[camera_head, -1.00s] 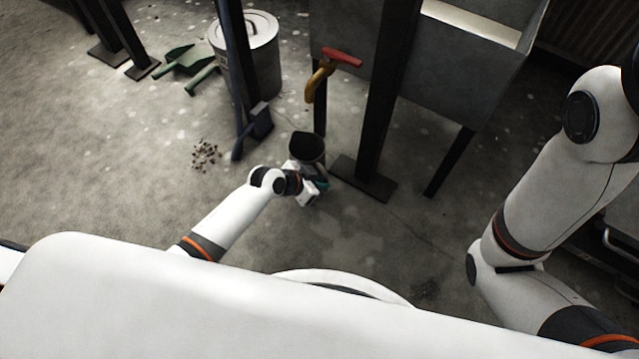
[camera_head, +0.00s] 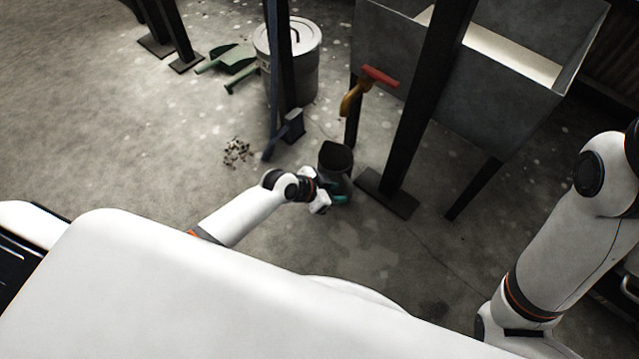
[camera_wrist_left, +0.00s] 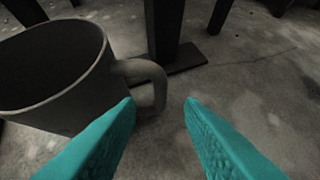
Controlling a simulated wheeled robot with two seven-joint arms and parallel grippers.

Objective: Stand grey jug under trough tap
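The grey jug (camera_head: 335,163) stands upright on the floor, in front of the trough (camera_head: 475,85) and below the tap (camera_head: 352,97) with its red handle, a little to the left of it. In the left wrist view the jug (camera_wrist_left: 55,75) fills the left side, its handle (camera_wrist_left: 152,75) pointing right. My left gripper (camera_head: 338,198) is beside the jug on its near side. In the wrist view its teal fingers (camera_wrist_left: 160,102) are spread apart. The left finger overlaps the handle's lower part; I cannot tell if they touch. My right gripper is out of view.
A dark post (camera_head: 420,110) with a floor plate stands right of the jug. A lidded metal bin (camera_head: 300,70), another dark post (camera_head: 280,60), green scoops (camera_head: 232,58) and a small debris pile (camera_head: 237,152) lie left. The floor in front is bare.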

